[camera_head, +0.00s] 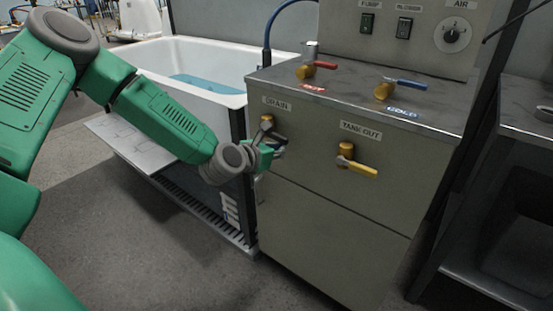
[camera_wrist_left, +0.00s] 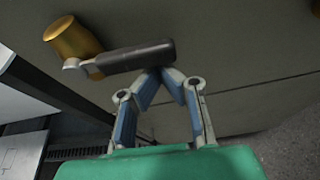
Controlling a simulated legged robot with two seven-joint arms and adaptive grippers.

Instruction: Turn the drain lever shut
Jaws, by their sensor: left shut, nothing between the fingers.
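The drain valve has a brass body (camera_head: 267,122) under the DRAIN label on the cabinet front. The wrist view shows the brass body (camera_wrist_left: 72,38) and its dark lever handle (camera_wrist_left: 135,58), which extends to the right from a metal neck. My left gripper (camera_head: 278,146) is at the drain valve and partly hides the lever in the head view. In the wrist view the left gripper (camera_wrist_left: 165,73) is shut with its fingertips together and empty. The tips are right at the lower edge of the handle, near its free end; contact cannot be told. My right gripper is not in view.
A yellow TANK OUT lever (camera_head: 362,169) sits to the right on the cabinet (camera_head: 330,220). Red HOT (camera_head: 318,65) and blue COLD (camera_head: 405,82) levers are on top. A white tub (camera_head: 215,60) with blue water stands behind left.

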